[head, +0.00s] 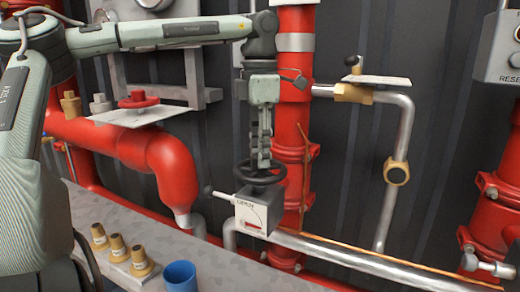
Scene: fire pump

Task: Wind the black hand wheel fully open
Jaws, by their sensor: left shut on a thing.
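The black hand wheel (247,176) sits flat on top of a grey valve box (256,215) in front of the red upright pipe. The box's white face reads OPEN and carries a dial with a red mark near its lower part. My left gripper (261,163) points straight down from above and is shut on the wheel near its middle. Its fingers hide part of the wheel and hub, so the exact grip cannot be told. My right gripper is not in view.
A red hand wheel (138,99) is at the upper left. A blue cup (180,276) and several brass fittings (117,247) stand on the grey ledge. A silver pipe (340,255) runs low to the right. A silver rod (221,195) sticks out left of the box.

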